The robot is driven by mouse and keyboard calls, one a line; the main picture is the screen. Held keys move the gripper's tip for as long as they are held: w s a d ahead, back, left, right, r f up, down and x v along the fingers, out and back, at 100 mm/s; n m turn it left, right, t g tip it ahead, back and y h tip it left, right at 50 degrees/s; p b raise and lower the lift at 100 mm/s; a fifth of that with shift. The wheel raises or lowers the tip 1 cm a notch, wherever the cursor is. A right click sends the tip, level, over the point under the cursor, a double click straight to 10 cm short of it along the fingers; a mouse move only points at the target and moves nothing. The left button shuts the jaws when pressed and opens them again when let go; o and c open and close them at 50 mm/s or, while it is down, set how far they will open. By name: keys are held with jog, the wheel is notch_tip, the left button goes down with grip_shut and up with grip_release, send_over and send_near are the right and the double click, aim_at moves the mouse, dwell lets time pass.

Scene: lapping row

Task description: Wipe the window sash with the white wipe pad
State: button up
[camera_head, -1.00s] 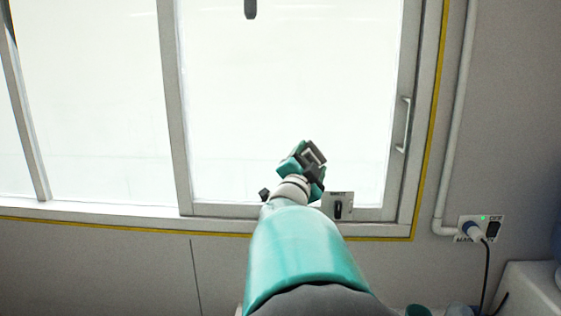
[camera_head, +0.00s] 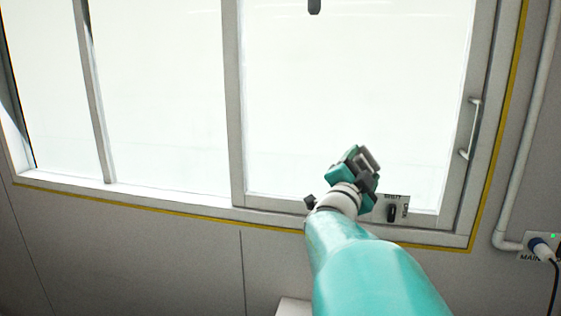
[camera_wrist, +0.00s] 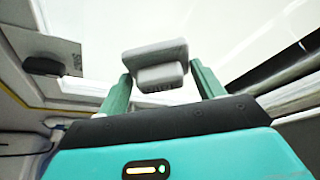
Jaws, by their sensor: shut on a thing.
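The window sash (camera_head: 232,120) is a pale grey frame around a bright pane, in the middle and right of the head view. My gripper (camera_head: 362,163) is in front of the sash's lower part in the head view, above its bottom rail. In the wrist view my gripper (camera_wrist: 158,88) has its two green fingers on either side of the handle of the white wipe pad (camera_wrist: 153,55), which looks light grey here. I cannot tell whether the pad touches the pane.
A plate with a dark knob (camera_head: 391,212) sits on the bottom rail right of my gripper. A bar handle (camera_head: 470,128) stands out at the sash's right side. A pipe (camera_head: 520,135) and a plugged socket (camera_head: 541,246) are on the wall at right.

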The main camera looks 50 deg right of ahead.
jog(key=shift+s+a, duration=0.25)
jog(key=shift+a, duration=0.2)
jog(key=shift+a, duration=0.1)
jog(key=shift+s+a, duration=0.35)
jog(key=shift+a, duration=0.3)
jog(key=shift+s+a, duration=0.3)
jog(key=shift+a, duration=0.3)
jog(key=shift+s, duration=0.1)
